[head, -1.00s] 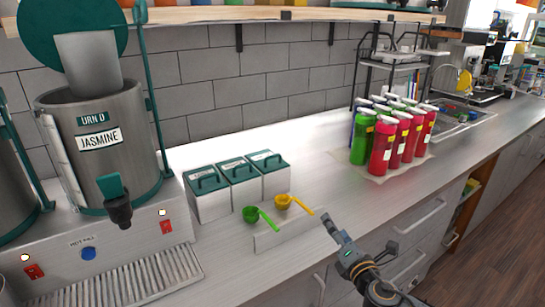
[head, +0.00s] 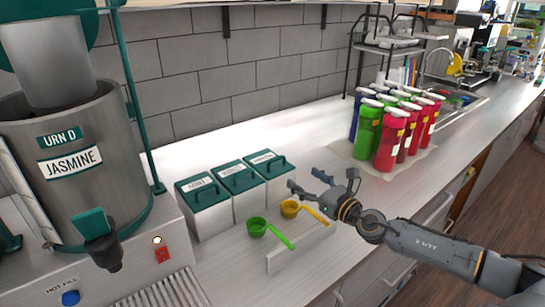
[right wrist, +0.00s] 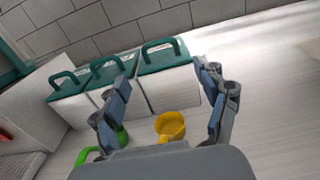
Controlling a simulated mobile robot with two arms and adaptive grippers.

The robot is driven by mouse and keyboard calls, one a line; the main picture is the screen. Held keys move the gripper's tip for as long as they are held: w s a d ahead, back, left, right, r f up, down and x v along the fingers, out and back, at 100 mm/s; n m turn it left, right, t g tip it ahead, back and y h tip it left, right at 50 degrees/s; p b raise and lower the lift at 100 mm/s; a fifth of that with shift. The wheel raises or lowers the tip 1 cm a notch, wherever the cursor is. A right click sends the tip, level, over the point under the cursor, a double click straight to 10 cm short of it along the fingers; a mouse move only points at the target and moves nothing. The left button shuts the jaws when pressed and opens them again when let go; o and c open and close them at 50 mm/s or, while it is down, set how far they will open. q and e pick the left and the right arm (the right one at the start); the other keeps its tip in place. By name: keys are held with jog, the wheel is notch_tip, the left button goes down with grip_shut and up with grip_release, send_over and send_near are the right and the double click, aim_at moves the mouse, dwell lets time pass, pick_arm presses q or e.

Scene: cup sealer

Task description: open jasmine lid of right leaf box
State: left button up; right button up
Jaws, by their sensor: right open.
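The right leaf box (head: 281,188) is a white box with a green lid (head: 266,163) and a handle on top. It is the rightmost of three alike boxes in a row, and its lid is on. A label shows on the lid, too small to read surely. In the right wrist view its lid (right wrist: 165,56) is ahead, roughly between the fingers. My right gripper (head: 305,181) is open and empty, in front and to the right of this box, apart from it. It also shows in the right wrist view (right wrist: 163,82). My left gripper is not in view.
A green scoop (head: 258,228) and a yellow scoop (head: 290,208) lie before the boxes. The jasmine urn (head: 85,185) stands at the left. Red and green bottles (head: 388,150) stand at the back right. The counter behind the boxes is clear.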

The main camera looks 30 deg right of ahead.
aim_at(277, 159)
jog(key=w, duration=0.2)
jog(key=w+p, duration=0.1)
jog(key=w, duration=0.5)
jog(key=shift+w+a+r+p, duration=0.15)
jog(key=shift+a+r+p, duration=0.05)
jog(key=shift+a+p, duration=0.2)
jog(key=w, duration=0.3)
jog(key=shift+w+a+f, duration=0.1)
jog(key=shift+w, duration=0.1)
jog(key=shift+w+a, duration=0.1)
jog(key=shift+w, duration=0.45)
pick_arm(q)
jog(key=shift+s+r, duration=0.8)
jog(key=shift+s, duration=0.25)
pick_arm(e)
jog(key=shift+c, duration=0.4)
